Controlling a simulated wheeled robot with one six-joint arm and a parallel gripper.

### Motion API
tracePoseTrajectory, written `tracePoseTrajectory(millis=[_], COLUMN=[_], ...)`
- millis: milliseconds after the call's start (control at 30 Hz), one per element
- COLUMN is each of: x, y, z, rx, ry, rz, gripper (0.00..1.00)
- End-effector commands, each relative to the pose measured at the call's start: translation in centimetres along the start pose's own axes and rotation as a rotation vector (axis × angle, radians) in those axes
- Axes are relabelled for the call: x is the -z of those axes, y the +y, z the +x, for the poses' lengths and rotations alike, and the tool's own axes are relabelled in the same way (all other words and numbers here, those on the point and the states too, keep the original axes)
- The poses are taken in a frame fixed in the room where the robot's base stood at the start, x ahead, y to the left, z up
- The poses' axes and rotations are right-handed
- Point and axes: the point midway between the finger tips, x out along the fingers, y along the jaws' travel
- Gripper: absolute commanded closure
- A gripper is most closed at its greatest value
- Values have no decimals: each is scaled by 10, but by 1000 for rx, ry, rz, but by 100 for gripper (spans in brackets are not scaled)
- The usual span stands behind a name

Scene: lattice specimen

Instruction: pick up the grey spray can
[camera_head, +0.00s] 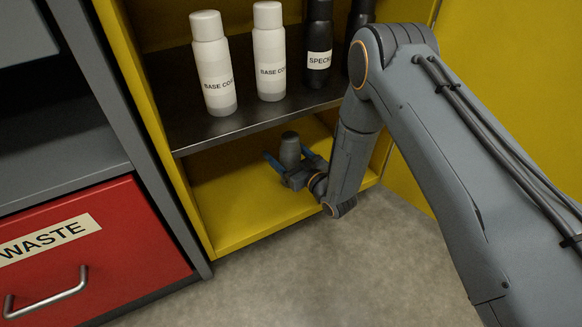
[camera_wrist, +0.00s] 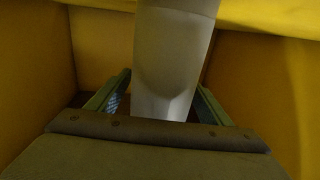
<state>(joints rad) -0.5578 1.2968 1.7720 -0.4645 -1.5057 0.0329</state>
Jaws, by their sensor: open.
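The grey spray can (camera_head: 290,148) stands upright on the yellow bottom floor of the cabinet, below the dark shelf. My gripper (camera_head: 289,161) reaches in low from the right, with its blue-edged fingers to either side of the can. In the wrist view the can (camera_wrist: 172,60) fills the middle, and my open gripper (camera_wrist: 160,95) has one finger on each side of it. I cannot tell whether a finger touches the can. The can's lower part is hidden behind my gripper in the head view.
The dark shelf (camera_head: 250,119) above holds white cans labelled BASE COAT (camera_head: 213,65) and black cans (camera_head: 318,45). The yellow cabinet floor (camera_head: 235,207) is clear at front left. A red WASTE drawer (camera_head: 95,255) is at left, and a yellow panel (camera_head: 525,90) at right.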

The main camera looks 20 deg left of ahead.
Motion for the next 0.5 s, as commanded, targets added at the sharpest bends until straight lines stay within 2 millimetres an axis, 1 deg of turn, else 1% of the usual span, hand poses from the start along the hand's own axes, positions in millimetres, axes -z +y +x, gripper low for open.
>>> tracePoseTrajectory(millis=[67, 167, 400, 500], x=[0, 0, 0, 1], y=[0, 0, 0, 0], z=[0, 0, 0, 0], rx=[0, 0, 0, 0], ry=[0, 0, 0, 2], rz=[0, 0, 0, -1], gripper=[27, 42, 83, 83])
